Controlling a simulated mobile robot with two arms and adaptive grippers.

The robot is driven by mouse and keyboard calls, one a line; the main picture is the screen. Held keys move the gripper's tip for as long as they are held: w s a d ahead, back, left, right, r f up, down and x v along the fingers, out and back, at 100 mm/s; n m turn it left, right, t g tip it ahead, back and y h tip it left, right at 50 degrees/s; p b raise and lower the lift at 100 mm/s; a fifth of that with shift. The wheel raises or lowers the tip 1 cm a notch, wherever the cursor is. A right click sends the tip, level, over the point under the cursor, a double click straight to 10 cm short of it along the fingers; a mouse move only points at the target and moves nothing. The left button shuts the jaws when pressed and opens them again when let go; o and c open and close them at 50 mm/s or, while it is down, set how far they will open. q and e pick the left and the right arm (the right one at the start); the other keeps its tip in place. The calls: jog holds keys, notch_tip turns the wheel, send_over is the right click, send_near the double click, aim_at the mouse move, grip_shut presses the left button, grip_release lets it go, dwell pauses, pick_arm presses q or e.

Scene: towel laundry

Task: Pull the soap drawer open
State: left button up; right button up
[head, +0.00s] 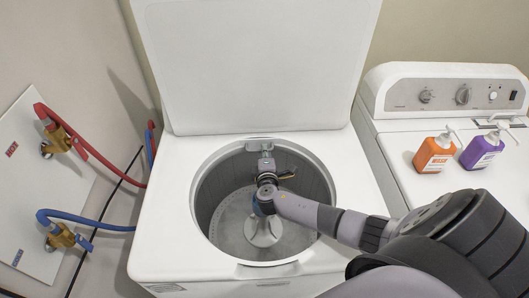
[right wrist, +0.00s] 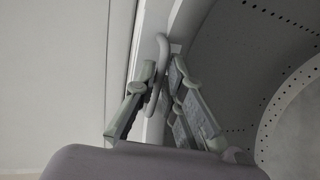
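The soap drawer (head: 259,147) is a small pale part at the back rim of the washer's tub opening, and my gripper partly hides it. Its grey loop handle (right wrist: 161,46) shows in the right wrist view. My right gripper (head: 266,165) reaches over the tub to the back rim. In the right wrist view the gripper's fingertips (right wrist: 162,72) lean together on both sides of the handle and appear shut on it. How far the drawer stands out is hard to tell. My left gripper is not in view.
The washer (head: 170,235) has its lid (head: 255,60) raised behind the tub. An agitator (head: 263,231) stands inside the drum, below my right arm. An orange bottle (head: 434,154) and a purple bottle (head: 482,151) stand on the machine at right. Red and blue hoses run at left.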

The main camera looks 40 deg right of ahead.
grip_shut()
dwell(0.3)
jog(key=f+v, duration=0.1)
jog(key=v, duration=0.6)
jog(key=shift+s+f+p, duration=0.2)
jog(key=shift+p, duration=0.1)
jog(key=shift+a, duration=0.1)
jog(key=o, duration=0.5)
grip_release()
jog(key=shift+o, duration=0.2)
